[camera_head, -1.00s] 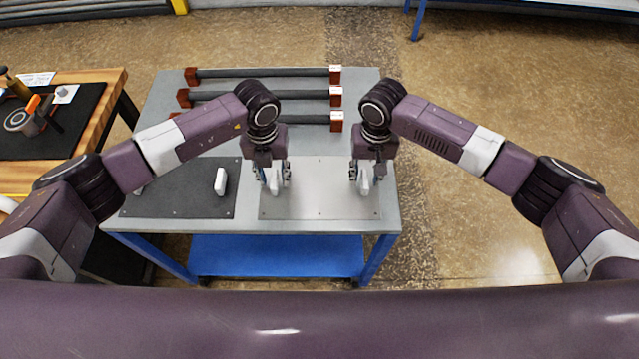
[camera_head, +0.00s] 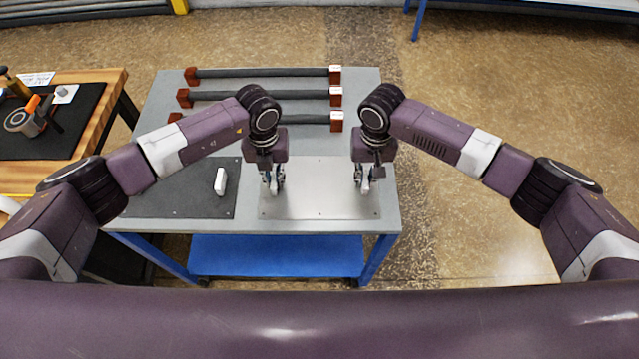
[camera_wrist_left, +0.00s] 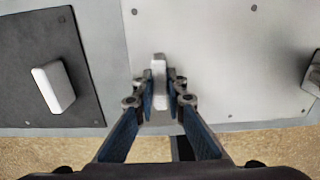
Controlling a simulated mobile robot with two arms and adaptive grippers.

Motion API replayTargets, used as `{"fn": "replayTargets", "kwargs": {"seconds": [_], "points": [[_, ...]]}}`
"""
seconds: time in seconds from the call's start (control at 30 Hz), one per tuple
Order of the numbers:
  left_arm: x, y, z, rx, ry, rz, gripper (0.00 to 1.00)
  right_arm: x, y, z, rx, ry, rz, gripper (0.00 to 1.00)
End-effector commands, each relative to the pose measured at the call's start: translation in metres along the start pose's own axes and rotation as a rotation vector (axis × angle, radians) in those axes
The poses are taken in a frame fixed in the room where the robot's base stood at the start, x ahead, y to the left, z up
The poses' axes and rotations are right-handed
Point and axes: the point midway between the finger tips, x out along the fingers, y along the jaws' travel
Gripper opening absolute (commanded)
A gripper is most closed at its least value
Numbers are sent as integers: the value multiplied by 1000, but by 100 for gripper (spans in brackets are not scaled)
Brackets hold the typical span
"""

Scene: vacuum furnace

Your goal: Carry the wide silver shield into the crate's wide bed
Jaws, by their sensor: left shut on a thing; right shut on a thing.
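The wide silver shield (camera_head: 318,192) is a flat, bright metal plate with small dark dots along its edges, lying on the grey table. A pale handle stands at each end of it. My left gripper (camera_head: 272,187) is shut on the left handle, which shows between its fingers in the left wrist view (camera_wrist_left: 159,72). My right gripper (camera_head: 364,187) is shut on the right handle, mostly covered by its fingers. The plate looks flat on the table; I cannot tell any gap under it. The crate is not recognisable in these views.
A dark plate (camera_head: 165,200) with a white handle (camera_head: 220,181) lies just left of the shield. Several dark rods with red-brown end blocks (camera_head: 262,95) lie behind. A wooden bench (camera_head: 112,88) stands at the left. The floor right of the table is clear.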

Motion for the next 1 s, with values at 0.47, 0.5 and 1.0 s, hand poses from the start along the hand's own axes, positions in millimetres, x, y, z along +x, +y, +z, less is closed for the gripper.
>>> {"fn": "replayTargets", "kwargs": {"seconds": [0.47, 0.5, 1.0], "points": [[-3, 0, 1, -1, -3, 0, 0, -3, 0, -1, 1, 2, 0, 0], [-4, 0, 1, -1, -3, 0, 0, -4, 0, -1, 1, 2, 0, 0], [-42, 0, 1, -1, -2, 0, 0, -42, 0, -1, 1, 1, 1, 0]]}}
